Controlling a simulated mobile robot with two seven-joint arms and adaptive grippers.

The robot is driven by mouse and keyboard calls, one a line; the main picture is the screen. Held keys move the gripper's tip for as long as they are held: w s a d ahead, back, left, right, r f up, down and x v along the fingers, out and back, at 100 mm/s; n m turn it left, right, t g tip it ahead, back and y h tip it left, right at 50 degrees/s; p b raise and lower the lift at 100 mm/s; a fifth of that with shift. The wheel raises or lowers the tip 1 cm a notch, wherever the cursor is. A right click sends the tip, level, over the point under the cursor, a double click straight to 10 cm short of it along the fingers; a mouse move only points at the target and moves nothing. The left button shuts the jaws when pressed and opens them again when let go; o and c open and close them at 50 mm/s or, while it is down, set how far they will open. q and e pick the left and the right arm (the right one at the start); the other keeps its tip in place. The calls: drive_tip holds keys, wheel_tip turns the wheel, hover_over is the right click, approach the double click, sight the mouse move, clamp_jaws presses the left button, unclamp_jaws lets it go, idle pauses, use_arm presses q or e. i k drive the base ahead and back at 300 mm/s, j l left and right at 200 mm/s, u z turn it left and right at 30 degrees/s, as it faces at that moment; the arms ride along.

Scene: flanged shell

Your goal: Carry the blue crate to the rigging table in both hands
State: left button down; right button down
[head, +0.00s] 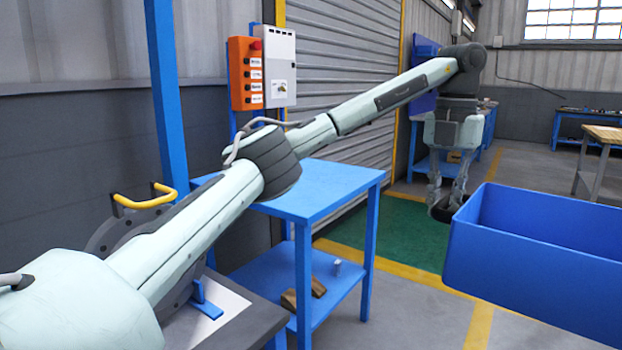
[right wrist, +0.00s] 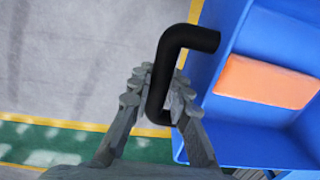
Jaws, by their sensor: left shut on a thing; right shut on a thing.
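The blue crate (head: 535,258) hangs clear of the floor at the right of the head view, cut off by the frame edge. My left gripper (head: 447,205) points down at the crate's left end, shut on a dark handle there. In the right wrist view, my right gripper (right wrist: 160,92) is shut on a bent black handle (right wrist: 190,38) beside the blue crate wall (right wrist: 228,138). An orange block (right wrist: 265,80) shows inside the crate. Several tables are in view; I cannot tell which is the rigging table.
A blue table (head: 325,187) with a lower shelf stands in front of the shutter. A grey bench (head: 240,325) is at the near left. A wood-topped table (head: 604,133) stands at the far right. Open floor (head: 405,285) with a green, yellow-edged area lies between.

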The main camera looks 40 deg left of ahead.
sight(308, 180)
drive_tip(key=i+j, duration=0.25)
drive_tip(key=i, duration=0.15)
drive_tip(key=i+j, duration=0.25)
drive_tip(key=i, duration=0.15)
drive_tip(key=i+j, duration=0.25)
drive_tip(key=i, duration=1.4)
drive_tip(key=i+u, duration=0.1)
drive_tip(key=i, duration=1.05)
drive_tip(key=u, duration=2.65)
drive_tip(key=k+l, duration=0.05)
drive_tip(key=l, duration=0.05)
